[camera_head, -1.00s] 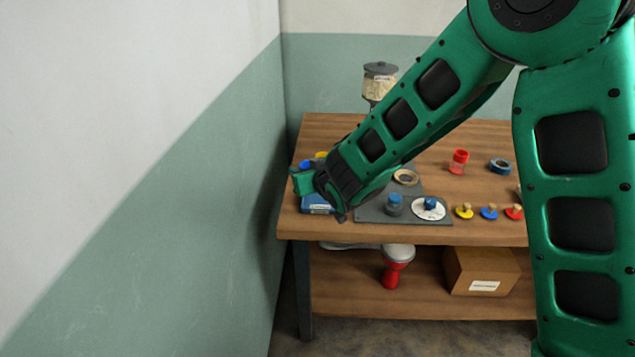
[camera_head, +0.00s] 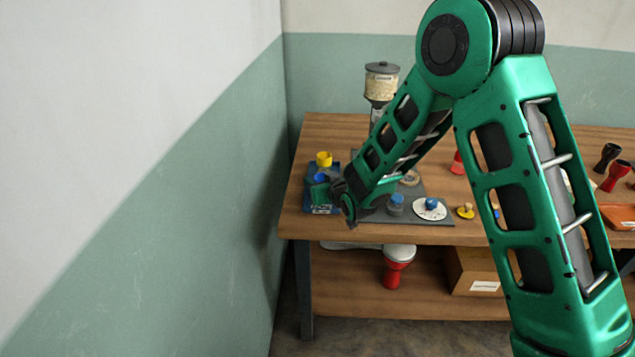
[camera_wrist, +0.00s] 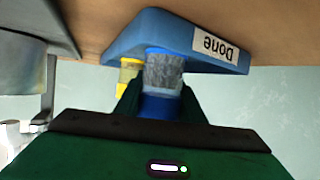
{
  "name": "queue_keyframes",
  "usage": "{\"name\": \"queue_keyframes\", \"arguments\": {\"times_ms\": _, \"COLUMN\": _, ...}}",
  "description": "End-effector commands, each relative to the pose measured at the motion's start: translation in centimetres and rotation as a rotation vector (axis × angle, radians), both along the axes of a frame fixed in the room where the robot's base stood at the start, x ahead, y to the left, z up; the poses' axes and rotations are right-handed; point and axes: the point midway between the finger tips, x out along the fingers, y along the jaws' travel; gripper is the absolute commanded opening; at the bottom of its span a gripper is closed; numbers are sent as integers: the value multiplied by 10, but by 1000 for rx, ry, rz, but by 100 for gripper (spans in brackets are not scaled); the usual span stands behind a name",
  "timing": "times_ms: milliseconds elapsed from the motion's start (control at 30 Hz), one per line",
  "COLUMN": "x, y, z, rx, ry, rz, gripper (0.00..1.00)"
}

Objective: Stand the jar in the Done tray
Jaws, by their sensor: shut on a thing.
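The blue Done tray (camera_head: 322,210) stands at the left end of the table. It also shows in the wrist view, with its label upside down (camera_wrist: 180,32). My gripper (camera_wrist: 160,104) is shut on a jar with a clear grey body (camera_wrist: 163,72) and a blue lid (camera_wrist: 160,105). The jar's body points towards the tray; I cannot tell whether it touches the tray's floor. In the head view my gripper (camera_head: 326,188) is low at the tray, and the jar's blue lid (camera_head: 320,178) shows there, its body hidden.
A yellow-lidded jar (camera_head: 324,159) is at the tray's back, close beside the held jar in the wrist view (camera_wrist: 130,72). The wall is close on the left.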

Motion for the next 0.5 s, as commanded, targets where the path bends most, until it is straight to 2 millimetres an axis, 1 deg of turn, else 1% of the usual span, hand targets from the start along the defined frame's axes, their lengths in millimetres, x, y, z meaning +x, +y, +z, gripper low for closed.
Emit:
{"name": "queue_keyframes", "arguments": {"times_ms": 233, "x": 0, "y": 0, "z": -1, "rx": 0, "ry": 0, "rz": 0, "gripper": 8}}
{"name": "queue_keyframes", "arguments": {"times_ms": 267, "x": 0, "y": 0, "z": -1, "rx": 0, "ry": 0, "rz": 0, "gripper": 43}}
{"name": "queue_keyframes", "arguments": {"times_ms": 300, "x": 0, "y": 0, "z": -1, "rx": 0, "ry": 0, "rz": 0, "gripper": 52}}
{"name": "queue_keyframes", "arguments": {"times_ms": 333, "x": 0, "y": 0, "z": -1, "rx": 0, "ry": 0, "rz": 0, "gripper": 54}}
{"name": "queue_keyframes", "arguments": {"times_ms": 500, "x": 0, "y": 0, "z": -1, "rx": 0, "ry": 0, "rz": 0, "gripper": 54}}
